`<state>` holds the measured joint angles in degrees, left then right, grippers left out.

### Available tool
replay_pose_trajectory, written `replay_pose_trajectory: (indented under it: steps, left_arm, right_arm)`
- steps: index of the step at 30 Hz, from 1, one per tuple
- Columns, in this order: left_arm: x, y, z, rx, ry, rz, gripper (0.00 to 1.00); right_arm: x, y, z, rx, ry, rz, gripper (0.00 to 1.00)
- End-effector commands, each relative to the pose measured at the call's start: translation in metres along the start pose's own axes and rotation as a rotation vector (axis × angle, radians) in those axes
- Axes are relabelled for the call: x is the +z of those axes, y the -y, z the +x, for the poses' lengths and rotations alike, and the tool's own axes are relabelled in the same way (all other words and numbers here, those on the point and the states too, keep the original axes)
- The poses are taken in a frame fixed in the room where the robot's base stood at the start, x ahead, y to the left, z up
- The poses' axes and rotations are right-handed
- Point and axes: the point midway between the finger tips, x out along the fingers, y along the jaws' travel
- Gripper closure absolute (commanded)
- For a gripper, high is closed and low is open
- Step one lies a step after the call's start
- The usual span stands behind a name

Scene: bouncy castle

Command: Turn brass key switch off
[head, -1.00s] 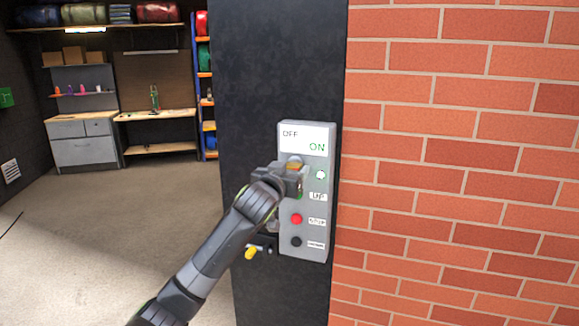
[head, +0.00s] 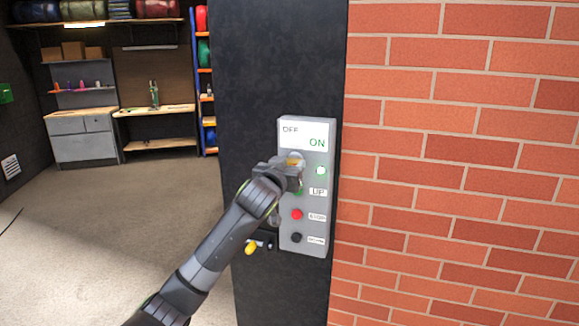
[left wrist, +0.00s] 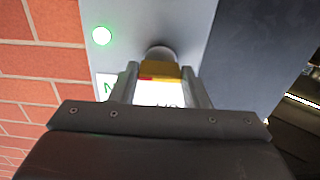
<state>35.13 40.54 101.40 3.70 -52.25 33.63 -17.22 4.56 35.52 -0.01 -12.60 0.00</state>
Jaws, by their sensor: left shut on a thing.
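The grey control panel (head: 320,230) is mounted on a black pillar, with OFF and ON printed on its white label at the top. The brass key switch (head: 294,160) is below that label, mostly hidden by my gripper. In the left wrist view the brass key (left wrist: 162,70) sits between my fingers in front of a round grey collar. My left gripper (head: 294,172) is shut on the key; it also shows in the left wrist view (left wrist: 160,88). A green lamp (head: 321,171) is lit beside the switch. My right gripper is not in view.
Below the switch are a partly hidden green button (head: 299,191), a red button (head: 297,214) and a black button (head: 296,238). A yellow-tipped item (head: 251,248) sticks out at lower left. A brick wall (head: 460,160) stands right; open floor (head: 120,230) lies left.

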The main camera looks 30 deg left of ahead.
Motion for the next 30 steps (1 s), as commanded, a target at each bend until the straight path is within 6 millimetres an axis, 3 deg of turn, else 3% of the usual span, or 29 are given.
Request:
replay_pose_trajectory:
  steps: [11, 30]
  left_arm:
    - [0.0, 0.0, 0.0, 0.0, -0.001, -0.209, 0.81]
    - [0.001, 0.0, 0.0, 0.0, -0.002, -0.813, 0.81]
  right_arm:
    - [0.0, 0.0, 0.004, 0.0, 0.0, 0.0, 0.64]
    - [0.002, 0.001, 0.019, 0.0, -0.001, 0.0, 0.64]
